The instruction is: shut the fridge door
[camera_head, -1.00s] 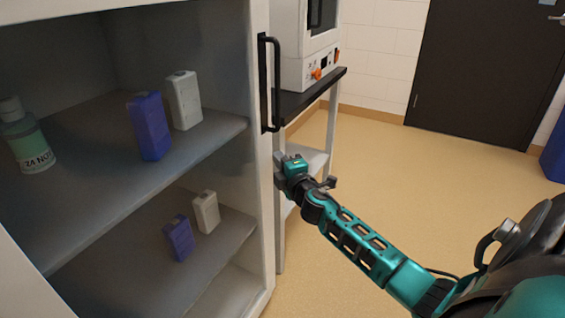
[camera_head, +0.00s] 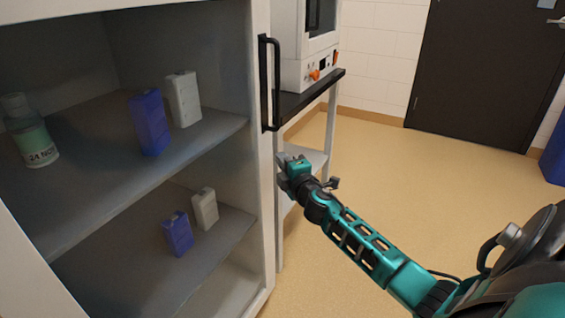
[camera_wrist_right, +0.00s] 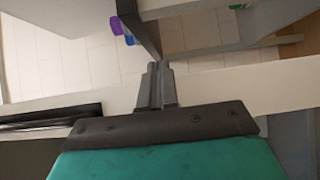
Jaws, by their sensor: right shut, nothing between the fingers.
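The fridge is a pale cabinet with grey shelves (camera_head: 80,185), filling the left of the head view. Its interior shows; I cannot tell whether clear glass lies in front. A black upright handle (camera_head: 277,83) is on the pale right-hand post (camera_head: 259,190). My right gripper (camera_head: 283,172) is shut and empty, at this post's right side below the handle. Whether it touches the post is unclear. In the right wrist view its closed fingertips (camera_wrist_right: 157,70) overlap a pale strip (camera_wrist_right: 225,92), with a dark bar (camera_wrist_right: 50,118) to the left. My left gripper is not in view.
A labelled bottle (camera_head: 31,140), blue containers (camera_head: 149,122) and white containers (camera_head: 183,98) stand on the shelves. A white appliance (camera_head: 304,62) sits on a black-topped stand (camera_head: 312,95) just right of the post. Open floor (camera_head: 420,180) lies to the right.

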